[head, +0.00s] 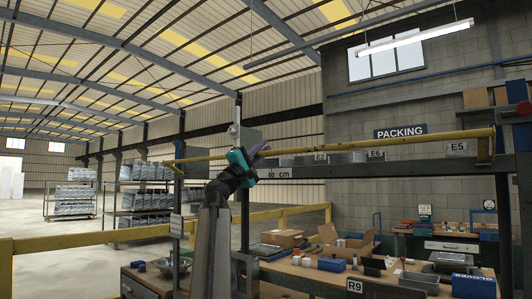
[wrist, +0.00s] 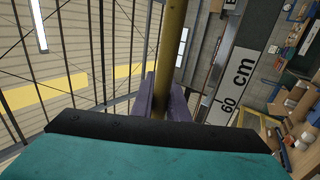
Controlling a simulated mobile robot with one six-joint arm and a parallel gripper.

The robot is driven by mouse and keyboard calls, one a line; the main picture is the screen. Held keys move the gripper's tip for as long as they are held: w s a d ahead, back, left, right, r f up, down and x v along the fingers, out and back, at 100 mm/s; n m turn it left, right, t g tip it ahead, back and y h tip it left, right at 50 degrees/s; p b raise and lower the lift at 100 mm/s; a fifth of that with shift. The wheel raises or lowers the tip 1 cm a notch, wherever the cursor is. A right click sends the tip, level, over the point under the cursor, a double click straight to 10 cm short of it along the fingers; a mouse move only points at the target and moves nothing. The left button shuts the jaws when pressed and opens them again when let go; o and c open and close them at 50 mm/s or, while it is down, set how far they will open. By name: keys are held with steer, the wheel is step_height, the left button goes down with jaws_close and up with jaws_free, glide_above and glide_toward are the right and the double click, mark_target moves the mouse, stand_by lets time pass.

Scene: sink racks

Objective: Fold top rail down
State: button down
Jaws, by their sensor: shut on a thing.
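The top rail (head: 385,142) is a long yellow bar. In the head view it runs nearly level above the upper shelf, from the left to the tall dark post at right. My gripper (head: 262,152), with a teal body and purple fingers, is at the rail left of the middle. In the wrist view the rail (wrist: 172,45) runs from the top edge down between the purple fingers (wrist: 160,98), which are shut on it. The exact contact is partly hidden by the gripper body.
Under the rail, the upper shelf (head: 420,165) holds low grey bins (head: 348,157) and labels. A bench (head: 330,277) below carries open cardboard boxes (head: 345,244) and small items. A yellow guard rail (head: 85,240) stands at the left.

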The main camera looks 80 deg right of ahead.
steer(key=shift+w+a+f+b, duration=0.3)
steer(key=shift+a+f+b, duration=0.2)
steer(key=shift+f, duration=0.15)
steer(key=shift+w+a+f+b, duration=0.25)
steer(key=shift+a+f+b, duration=0.25)
steer(key=shift+f, duration=0.2)
steer(key=shift+w+a+f+b, duration=0.3)
steer(key=shift+a+f+b, duration=0.2)
steer(key=shift+f, duration=0.15)
steer(key=c, duration=2.2)
jaws_free()
steer(key=o, duration=0.5)
steer(key=shift+w+a+r, duration=0.2)
steer(key=shift+a, duration=0.25)
steer(key=shift+c, duration=0.2)
steer(key=shift+d, duration=0.1)
steer(key=shift+s+f, duration=0.1)
